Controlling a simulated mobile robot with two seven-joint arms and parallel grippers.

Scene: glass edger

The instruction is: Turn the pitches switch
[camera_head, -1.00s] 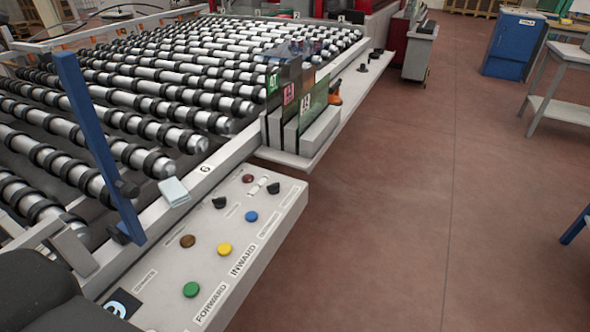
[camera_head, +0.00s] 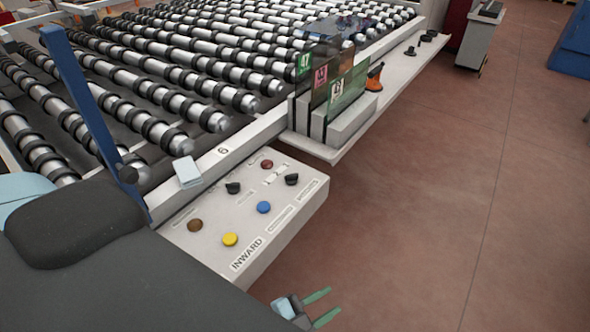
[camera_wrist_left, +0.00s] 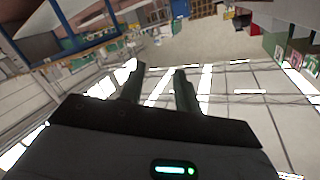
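The control panel (camera_head: 200,258) shows two black rotary switches: one (camera_head: 233,188) left of centre, the other (camera_head: 291,179) near the right edge. Their small labels are too blurred to tell which is the pitches switch. My left gripper (camera_head: 322,306) is at the bottom of the head view, below and to the right of the panel and apart from it. Its two green-tipped fingers are spread with nothing between them. In the left wrist view, the fingers (camera_wrist_left: 158,88) are also apart and empty, with the hall behind them. My right gripper is out of view.
Brown (camera_head: 195,225), yellow (camera_head: 230,239), blue (camera_head: 264,207) and red (camera_head: 267,164) buttons surround the switches. Glass samples (camera_head: 337,95) stand on a ledge beyond the panel. A blue post (camera_head: 92,120) rises left of it. The floor (camera_head: 420,220) at right is clear.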

